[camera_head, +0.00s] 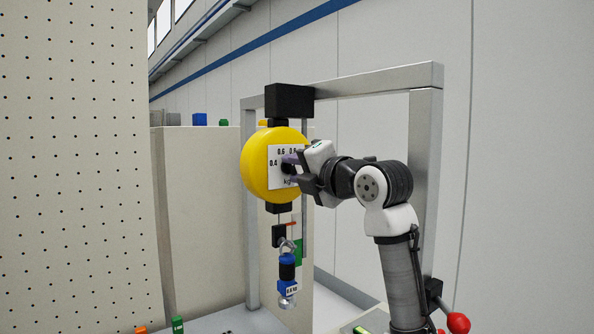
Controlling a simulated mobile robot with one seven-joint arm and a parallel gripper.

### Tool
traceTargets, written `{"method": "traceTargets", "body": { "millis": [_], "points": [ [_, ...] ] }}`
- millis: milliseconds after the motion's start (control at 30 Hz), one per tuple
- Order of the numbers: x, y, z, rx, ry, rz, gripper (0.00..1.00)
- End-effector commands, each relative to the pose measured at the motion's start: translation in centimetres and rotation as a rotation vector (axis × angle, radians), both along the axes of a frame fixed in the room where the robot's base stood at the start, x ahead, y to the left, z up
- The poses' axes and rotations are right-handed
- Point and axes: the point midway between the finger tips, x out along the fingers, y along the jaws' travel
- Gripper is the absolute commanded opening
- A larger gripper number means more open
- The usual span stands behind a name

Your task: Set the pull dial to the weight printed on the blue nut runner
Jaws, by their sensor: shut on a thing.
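The pull dial is on the white scale plate (275,179) of a round yellow balancer (256,165), which hangs from a black block under a grey frame. The plate shows 0.4, 0.6, part of another number and "kg". My gripper (290,166) reaches in from the right and is shut at the dial's knob, which it mostly hides along with the right part of the scale. The pointer's setting cannot be read. The blue nut runner (288,261) hangs upright below the balancer. A small white label (291,289) is on its lower part, too small to read surely.
The grey frame (428,150) stands around the balancer, its right post behind my arm. A perforated cream panel (75,170) fills the left. A red ball knob (458,322) is at lower right. Small green and orange items (177,324) sit at the bottom left.

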Motion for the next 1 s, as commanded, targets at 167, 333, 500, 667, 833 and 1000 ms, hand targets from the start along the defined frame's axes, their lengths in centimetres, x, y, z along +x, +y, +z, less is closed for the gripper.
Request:
{"method": "traceTargets", "body": {
  "millis": [167,333,500,667,833,1000],
  "points": [
    [0.00,0.02,-0.14,-0.005,0.001,0.001,0.08],
    [-0.01,0.03,-0.15,-0.004,0.002,0.001,0.08],
    [0.00,0.02,-0.12,-0.002,0.002,0.001,0.50],
    [-0.01,0.01,-0.07,-0.002,0.000,0.000,0.53],
    [-0.01,0.01,-0.03,0.004,0.005,0.000,0.53],
    [-0.03,0.02,0.07,0.071,0.052,0.001,0.53]
  ]
}}
